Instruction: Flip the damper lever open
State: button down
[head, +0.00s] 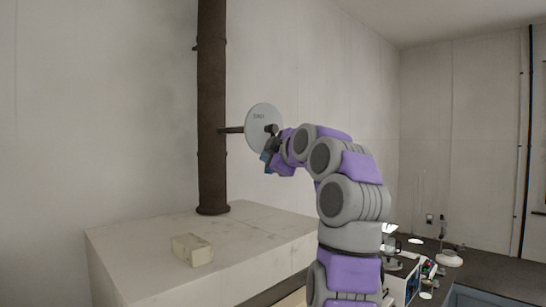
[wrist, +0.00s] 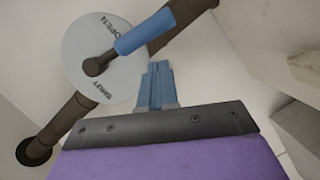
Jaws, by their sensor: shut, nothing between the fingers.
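The damper's round grey dial plate (wrist: 78,42) carries the words OPEN and SHUT in the wrist view; it also shows in the head view (head: 258,118). The damper lever (wrist: 145,32) has a blue grip on a dark pivot and points to the upper right, between the two words. My gripper (wrist: 157,66) is shut and empty, its blue fingertips just below the lever's grip in the wrist view. Contact between them cannot be told. In the head view my gripper (head: 265,157) is by the plate's lower right edge, and my arm partly hides the lever.
A dark vertical flue pipe (head: 212,110) rises from a pale plastered block (head: 140,240). A pale brick (head: 192,250) lies on the block. A bench with lab items (head: 400,265) stands at the lower right. The air right of my arm looks clear.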

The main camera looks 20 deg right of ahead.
jog(key=s+r+b, duration=0.1)
jog(key=s, duration=0.9)
jog(key=shift+s+a, duration=0.15)
jog(key=shift+s, duration=0.15)
jog(key=shift+a, duration=0.25)
